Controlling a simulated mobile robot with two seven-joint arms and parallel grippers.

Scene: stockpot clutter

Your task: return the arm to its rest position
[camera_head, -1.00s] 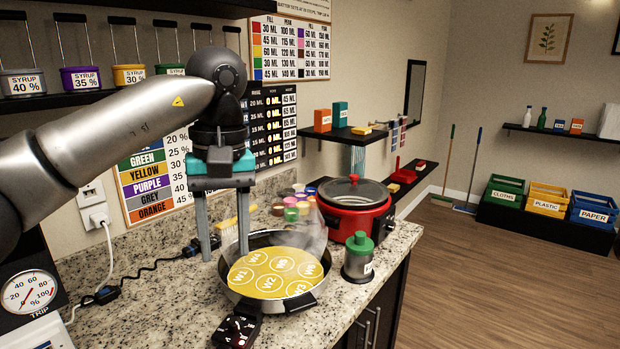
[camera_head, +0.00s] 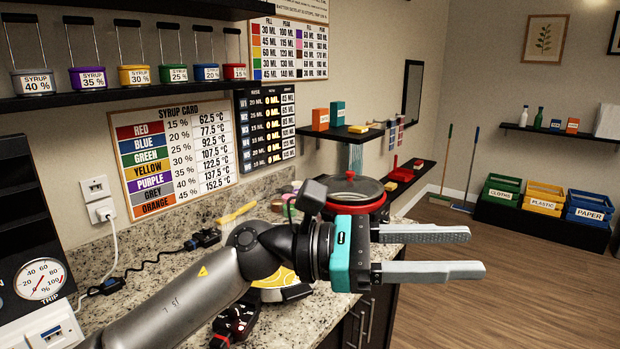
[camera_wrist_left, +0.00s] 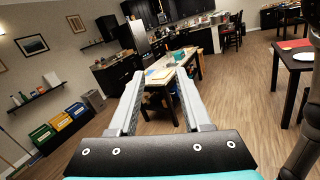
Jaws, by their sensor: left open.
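My left gripper (camera_head: 425,252) reaches in from the lower left across the counter in the head view. Its two grey fingers are spread apart with nothing between them, pointing right past the counter's edge. In the left wrist view the open fingers (camera_wrist_left: 158,105) point out over the wooden floor toward the far room. My right gripper does not show.
The granite counter (camera_head: 140,295) lies under my arm. A syrup shelf (camera_head: 110,97) runs along the wall above it. A black control box with red parts (camera_head: 232,325) sits beside my forearm. Recycling bins (camera_head: 545,197) stand far right. Open floor (camera_head: 510,290) lies right of the counter.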

